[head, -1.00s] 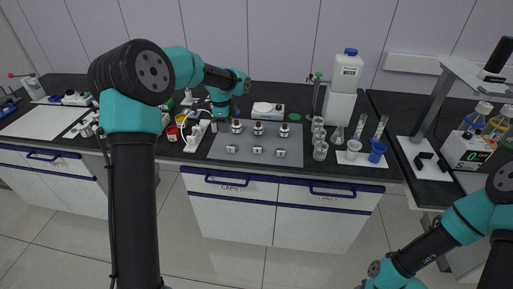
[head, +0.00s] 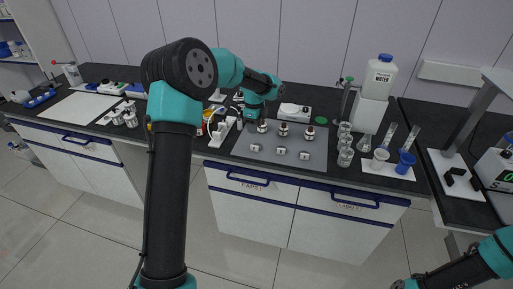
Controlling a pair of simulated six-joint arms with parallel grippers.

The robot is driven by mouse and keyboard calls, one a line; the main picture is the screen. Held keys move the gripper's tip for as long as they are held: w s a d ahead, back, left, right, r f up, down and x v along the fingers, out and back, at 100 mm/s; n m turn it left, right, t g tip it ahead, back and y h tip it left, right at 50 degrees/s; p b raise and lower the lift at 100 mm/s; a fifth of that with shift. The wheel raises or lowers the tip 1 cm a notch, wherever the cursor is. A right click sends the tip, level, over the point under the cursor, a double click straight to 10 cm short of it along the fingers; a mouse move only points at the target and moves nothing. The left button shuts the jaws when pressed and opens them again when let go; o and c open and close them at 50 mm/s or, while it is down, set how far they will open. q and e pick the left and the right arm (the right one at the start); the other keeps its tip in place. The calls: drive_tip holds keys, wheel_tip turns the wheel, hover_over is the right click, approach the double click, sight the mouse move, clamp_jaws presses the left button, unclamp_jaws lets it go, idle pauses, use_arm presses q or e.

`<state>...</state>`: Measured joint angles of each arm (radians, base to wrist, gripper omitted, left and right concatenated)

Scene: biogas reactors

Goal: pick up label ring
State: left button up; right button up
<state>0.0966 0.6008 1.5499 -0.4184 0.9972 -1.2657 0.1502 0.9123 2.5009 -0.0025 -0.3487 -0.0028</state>
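A grey mat (head: 235,152) lies on the dark bench. Three small white pieces with dark markings stand in its front row: left (head: 255,148), middle (head: 280,151) and right (head: 304,155). I cannot tell at this size whether one is the label ring. Three small bottles stand behind them: left (head: 262,127), middle (head: 283,130) and right (head: 308,133). My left gripper (head: 244,119) points down near the mat's back left corner, beside the left bottle. Its fingers are too small and dark to show whether they are open. My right gripper is out of view.
A white power strip (head: 219,135) stands left of the mat. A white device (head: 294,111) is behind it. Drawers with blue handles (head: 248,181) are below the bench edge.

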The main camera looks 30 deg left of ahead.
use_arm(q)
hover_over(255, 146)
wheel_tip(255, 146, down, 5)
drive_tip(key=shift+s+f, duration=0.1)
drive_tip(key=shift+f, duration=0.35)
drive_tip(key=shift+w+a+f, duration=0.1)
drive_tip(key=shift+f, duration=1.2)
drive_tip(key=shift+w+a+f, duration=0.1)
drive_tip(key=shift+f, duration=1.2)
clamp_jaws()
